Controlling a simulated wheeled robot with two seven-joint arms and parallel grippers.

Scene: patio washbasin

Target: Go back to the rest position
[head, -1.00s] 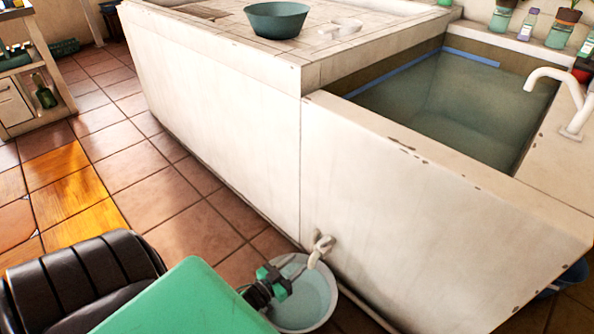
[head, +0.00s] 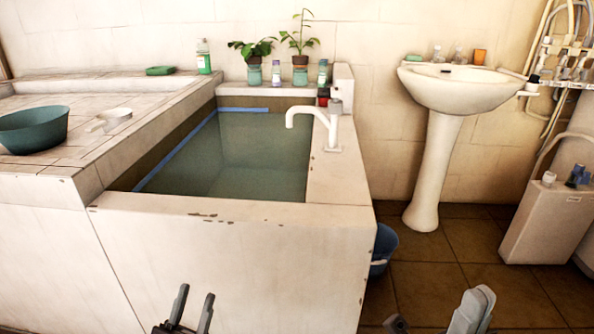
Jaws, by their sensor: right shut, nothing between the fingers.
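My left gripper (head: 196,293) shows at the bottom edge, left of centre, in front of the white tiled basin wall (head: 235,255). Its two dark fingers point up and stand apart, with nothing between them. My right gripper (head: 481,297) shows at the bottom edge, right of centre, above the brown floor tiles (head: 465,255). Its grey fingers are together and it is empty. Both grippers are apart from the basin and other things. The rest of both arms is mostly below the picture.
The water-filled basin (head: 334,200) has a white tap (head: 334,130). A green bowl (head: 33,131) and a white dipper (head: 111,117) sit on the left ledge. A pedestal sink (head: 432,150) stands at right. A blue bucket (head: 383,250) is beside the basin.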

